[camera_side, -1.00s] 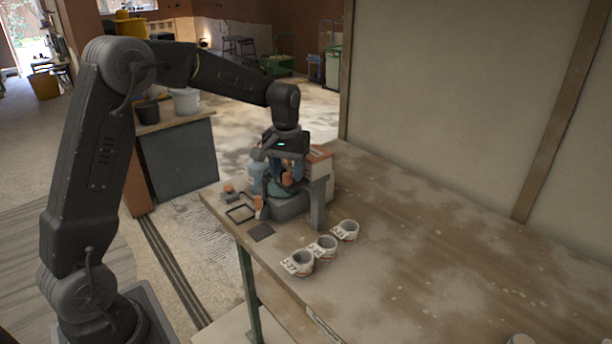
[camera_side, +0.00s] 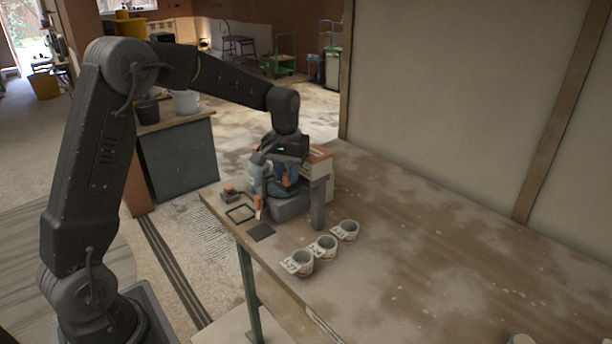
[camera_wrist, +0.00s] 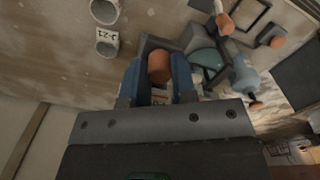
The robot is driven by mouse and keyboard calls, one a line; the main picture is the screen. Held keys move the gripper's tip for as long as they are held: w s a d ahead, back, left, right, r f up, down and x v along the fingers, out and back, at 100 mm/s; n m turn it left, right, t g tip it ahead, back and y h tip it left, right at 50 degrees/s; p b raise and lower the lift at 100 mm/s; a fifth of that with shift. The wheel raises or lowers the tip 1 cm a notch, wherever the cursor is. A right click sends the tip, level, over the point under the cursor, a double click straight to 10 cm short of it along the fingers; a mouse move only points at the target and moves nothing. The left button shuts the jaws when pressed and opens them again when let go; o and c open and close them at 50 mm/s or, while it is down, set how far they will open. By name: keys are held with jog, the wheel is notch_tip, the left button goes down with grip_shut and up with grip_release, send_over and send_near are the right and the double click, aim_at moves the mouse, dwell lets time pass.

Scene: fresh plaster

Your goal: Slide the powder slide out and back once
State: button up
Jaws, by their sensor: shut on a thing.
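My gripper (camera_wrist: 158,82) has its two blue fingers shut on an orange-brown cylindrical knob (camera_wrist: 159,66); I take this to be the handle of the powder slide. In the side view my gripper (camera_side: 284,182) is over the grey press-like machine (camera_side: 290,208) and hides much of it. In the wrist view the machine shows a grey body, a teal round part (camera_wrist: 207,59) and a second orange handle (camera_wrist: 225,23). How far the slide is out cannot be told; its bar is hidden by the fingers.
Three labelled white cups (camera_side: 298,263) stand in a row in front of the machine. A black square frame (camera_side: 240,213), a dark pad (camera_side: 261,232) and a small orange-topped item (camera_side: 230,192) lie at its left. A box (camera_side: 319,163) stands behind. The table's right side is mostly clear.

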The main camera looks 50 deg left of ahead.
jog(key=s, duration=0.3)
jog(key=shift+s, duration=0.35)
jog(key=shift+w, duration=0.15)
dwell(0.5)
jog(key=shift+w+r, duration=0.1)
jog(key=shift+w, duration=1.6)
jog(key=o, duration=0.7)
